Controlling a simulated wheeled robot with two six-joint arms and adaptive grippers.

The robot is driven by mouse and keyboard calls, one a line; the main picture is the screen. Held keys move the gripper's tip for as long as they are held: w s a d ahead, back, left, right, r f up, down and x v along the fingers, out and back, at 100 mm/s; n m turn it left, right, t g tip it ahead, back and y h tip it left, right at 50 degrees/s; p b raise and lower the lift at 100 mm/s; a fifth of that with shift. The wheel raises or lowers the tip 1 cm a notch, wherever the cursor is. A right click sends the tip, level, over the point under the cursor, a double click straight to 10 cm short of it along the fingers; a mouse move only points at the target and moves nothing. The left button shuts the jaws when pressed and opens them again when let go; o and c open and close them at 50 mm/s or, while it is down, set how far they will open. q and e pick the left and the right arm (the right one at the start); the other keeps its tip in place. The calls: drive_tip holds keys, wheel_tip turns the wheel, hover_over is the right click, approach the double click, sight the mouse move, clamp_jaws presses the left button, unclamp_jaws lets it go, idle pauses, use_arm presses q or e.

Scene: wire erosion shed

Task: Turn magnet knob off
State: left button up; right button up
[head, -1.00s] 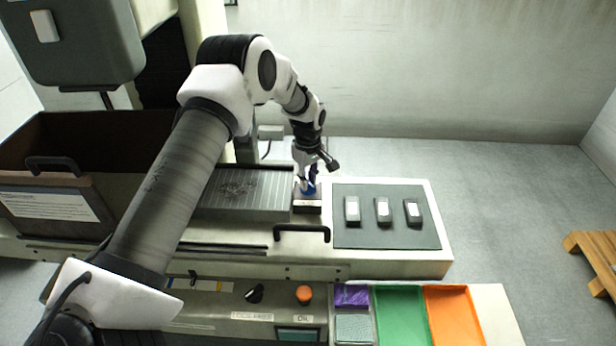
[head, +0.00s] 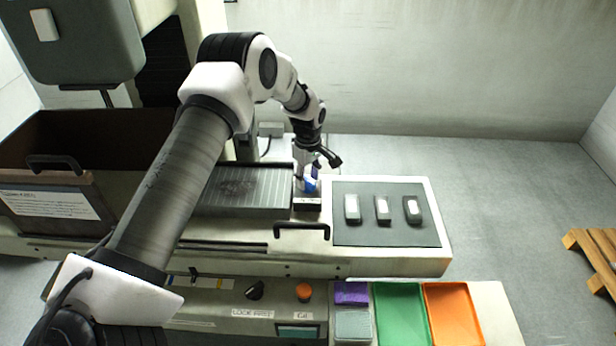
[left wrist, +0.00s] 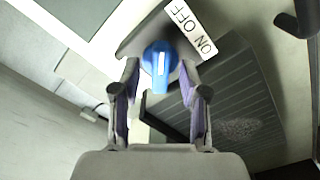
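The blue magnet knob (left wrist: 160,67) shows in the left wrist view with a white mark running up the picture. Its white label (left wrist: 191,26) reads ON and OFF upside down, OFF at the upper left end. In the head view the knob (head: 310,185) sits on a small block right of the ribbed plate. My left gripper (left wrist: 158,72) is open, its two fingers apart on either side of the knob with small gaps visible. It also shows in the head view (head: 307,178), above and around the knob. My right gripper is not in view.
The ribbed plate (head: 245,188) lies left of the knob. A dark mat (head: 385,232) with several small blocks lies right. A black handle (head: 302,228) stands in front. Green (head: 400,312) and orange (head: 453,312) trays are nearer.

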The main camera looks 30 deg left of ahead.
sight(308, 180)
use_arm(q)
wheel_tip(308, 180, up, 12)
idle(0.5)
idle(0.3)
